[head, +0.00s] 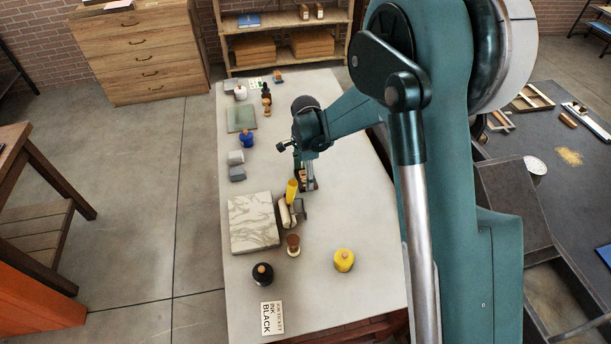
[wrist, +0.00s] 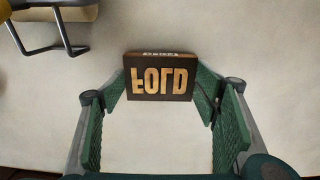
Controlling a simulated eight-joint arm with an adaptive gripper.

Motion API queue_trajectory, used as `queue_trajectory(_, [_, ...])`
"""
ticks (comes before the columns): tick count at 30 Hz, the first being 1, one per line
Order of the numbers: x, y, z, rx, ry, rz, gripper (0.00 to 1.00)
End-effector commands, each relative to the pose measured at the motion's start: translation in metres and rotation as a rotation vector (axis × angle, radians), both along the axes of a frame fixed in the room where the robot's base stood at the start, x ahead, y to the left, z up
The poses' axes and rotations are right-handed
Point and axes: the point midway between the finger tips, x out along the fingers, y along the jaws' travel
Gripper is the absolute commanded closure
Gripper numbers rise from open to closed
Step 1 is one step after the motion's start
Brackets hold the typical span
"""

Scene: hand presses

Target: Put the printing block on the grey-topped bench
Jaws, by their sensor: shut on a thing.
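The printing block (wrist: 158,83) is a dark brown slab with pale raised letters. In the wrist view it sits between the green fingertips of my gripper (wrist: 160,88), which is shut on it. In the head view my gripper (head: 303,170) is over the pale bench (head: 345,205), and the block (head: 312,184) shows only partly below it. I cannot tell whether the block touches the bench top. The grey-topped bench (head: 585,195) is at the right, with a dark grey top, partly hidden by my arm.
The grey bench holds wooden frames (head: 532,98), a pale dish (head: 536,166) and yellow powder (head: 569,156).

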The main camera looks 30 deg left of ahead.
Motion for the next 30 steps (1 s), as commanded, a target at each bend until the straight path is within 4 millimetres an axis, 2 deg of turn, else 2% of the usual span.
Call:
queue_trajectory(14, [0.0001, 0.0001, -0.0055, 0.0, 0.0, 0.0, 0.53])
queue_trajectory(15, [0.0001, 0.0001, -0.0053, 0.0, 0.0, 0.0, 0.37])
queue_trajectory(18, [0.0001, 0.0001, -0.0047, 0.0, 0.0, 0.0, 0.25])
queue_trajectory(30, [0.0001, 0.0001, -0.0036, 0.0, 0.0, 0.0, 0.25])
